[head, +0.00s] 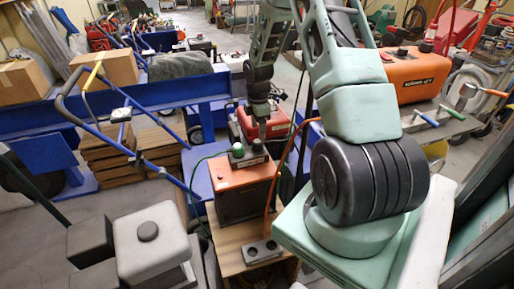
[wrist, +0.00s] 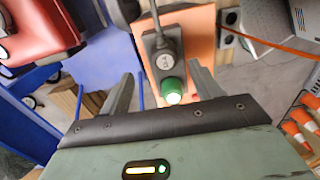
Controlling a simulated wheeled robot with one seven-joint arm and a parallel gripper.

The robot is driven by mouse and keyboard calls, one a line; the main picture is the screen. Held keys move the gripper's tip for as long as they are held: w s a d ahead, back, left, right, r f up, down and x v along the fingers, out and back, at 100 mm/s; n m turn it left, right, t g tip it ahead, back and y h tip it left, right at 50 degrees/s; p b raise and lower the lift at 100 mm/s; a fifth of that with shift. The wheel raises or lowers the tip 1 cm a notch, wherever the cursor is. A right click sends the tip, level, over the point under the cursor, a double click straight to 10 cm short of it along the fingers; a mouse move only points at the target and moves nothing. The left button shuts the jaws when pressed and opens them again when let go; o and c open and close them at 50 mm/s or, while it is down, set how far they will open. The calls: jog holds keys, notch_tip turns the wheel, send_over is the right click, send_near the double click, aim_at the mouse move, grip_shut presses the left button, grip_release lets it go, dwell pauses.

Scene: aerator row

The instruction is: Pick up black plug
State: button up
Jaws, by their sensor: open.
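The black plug (wrist: 163,52) sits upright in a dark socket box on an orange-topped case, with a dark cable leading up from it in the wrist view. A lit green lamp (wrist: 173,90) is beside the plug on the same box. In the head view the plug (head: 258,147) is small and partly hidden by my arm. My gripper (wrist: 163,75) is open and empty, its two fingers on either side of the socket box in the wrist view. In the head view my gripper (head: 262,122) points down above the box. Contact with the plug cannot be told.
The orange-topped case (head: 246,174) stands on a wooden stand. A two-hole outlet block (head: 262,252) with an orange cable is in front. A green cable runs to the left. A red machine (head: 264,122) is behind. A blue cart rail (head: 120,120) lies left.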

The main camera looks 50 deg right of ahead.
aim_at(258, 141)
jog(key=shift+f, duration=0.8)
jog(key=shift+s+a+f+p, duration=0.1)
jog(key=shift+a+f+p, duration=0.1)
jog(key=shift+f, duration=1.15)
jog(key=shift+s+a+f+p, duration=0.1)
jog(key=shift+f+p, duration=0.05)
jog(key=shift+f, duration=1.15)
jog(key=c, duration=1.1)
